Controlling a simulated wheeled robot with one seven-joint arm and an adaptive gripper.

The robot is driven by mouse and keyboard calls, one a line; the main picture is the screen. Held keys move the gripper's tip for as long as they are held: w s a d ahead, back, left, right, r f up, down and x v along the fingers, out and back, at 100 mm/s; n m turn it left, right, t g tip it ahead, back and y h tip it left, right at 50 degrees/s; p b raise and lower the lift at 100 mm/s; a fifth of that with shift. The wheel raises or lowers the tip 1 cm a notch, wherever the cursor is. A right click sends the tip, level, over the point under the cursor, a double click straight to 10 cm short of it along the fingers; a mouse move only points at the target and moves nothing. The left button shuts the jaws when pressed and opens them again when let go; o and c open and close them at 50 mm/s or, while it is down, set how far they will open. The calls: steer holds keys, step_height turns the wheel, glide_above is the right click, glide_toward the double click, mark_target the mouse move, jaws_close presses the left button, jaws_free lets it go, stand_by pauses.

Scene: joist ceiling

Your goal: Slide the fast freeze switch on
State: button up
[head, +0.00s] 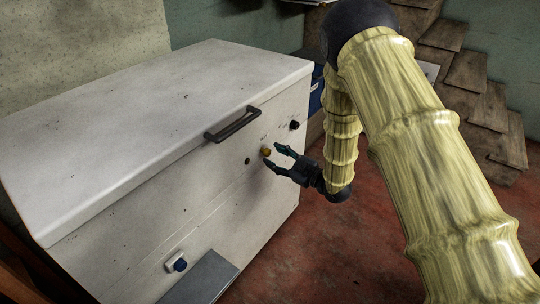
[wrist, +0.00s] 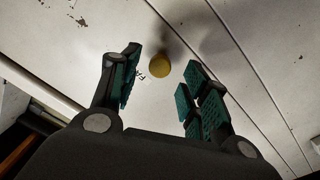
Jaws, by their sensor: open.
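A white chest freezer (head: 200,180) stands with its lid closed. On its front, a small yellow knob (head: 266,151) sits below the right end of the lid handle. The knob also shows in the wrist view (wrist: 159,68), with dark lettering beside it that is partly hidden by my left finger. My gripper (head: 271,156) is open and empty, right in front of the knob. In the wrist view the knob lies just beyond the gap between the green-padded fingertips (wrist: 161,80). I cannot tell whether either finger touches it.
A dark handle (head: 232,124) juts from the lid edge just above. A grey box (head: 202,280) stands below. Wooden steps (head: 475,85) rise behind.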

mark_target(269, 153)
steer(key=shift+x, duration=1.55)
steer(key=shift+d, duration=0.1)
jaws_close()
